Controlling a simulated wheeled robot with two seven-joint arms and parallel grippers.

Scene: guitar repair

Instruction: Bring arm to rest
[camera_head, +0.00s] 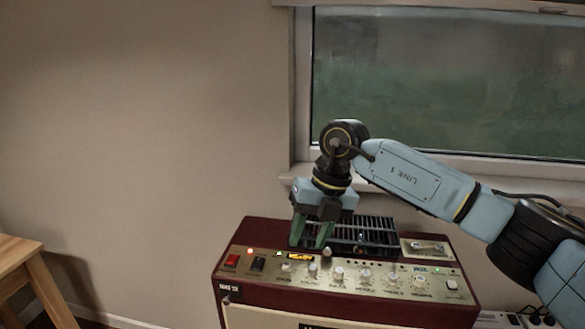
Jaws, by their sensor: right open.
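My right arm comes in from the right in the head view and bends down over a dark red amplifier (350,313). My right gripper (311,245) points down at the amplifier's top, near the left end of the black grille (365,232). Its two green fingers are apart, and I see nothing between them. I cannot tell whether the fingertips touch the amplifier. My left gripper is not in view.
The amplifier's panel carries several knobs (365,276), a red switch (232,260) and lit lamps. A window (440,80) is in the wall behind. A wooden table (20,252) stands at the left. A power strip (518,319) lies at the lower right.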

